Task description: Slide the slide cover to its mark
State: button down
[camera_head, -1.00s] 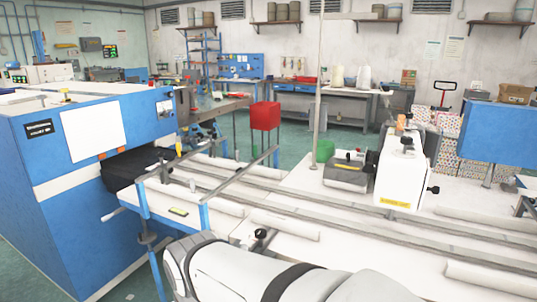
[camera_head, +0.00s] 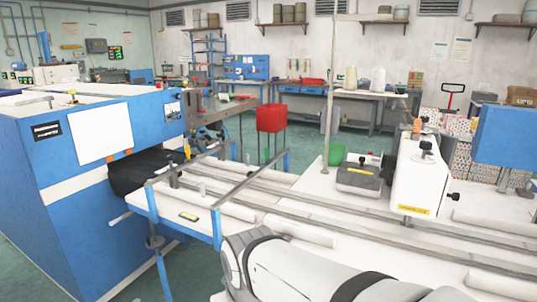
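I cannot tell for sure which part is the slide cover, and no mark for it can be made out. A white sewing-machine-like unit (camera_head: 422,180) with a yellow label and black knobs stands upright at the right of the white work table (camera_head: 318,182). A grey block-shaped part (camera_head: 357,180) sits just left of it. Long grey rails (camera_head: 330,205) run across the table in front of both. My white arm link shows at the bottom centre, in front of the table. My gripper is outside the view.
A large blue machine (camera_head: 60,205) fills the left, with black material (camera_head: 140,172) at its opening. Grey bars (camera_head: 248,178) on blue posts stand at the table's left end. White rolls (camera_head: 290,231) lie on the table. A red bin (camera_head: 271,118) stands behind.

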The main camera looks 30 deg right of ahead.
aim_at(361, 176)
jog(key=i, duration=0.8)
jog(key=z, duration=1.3)
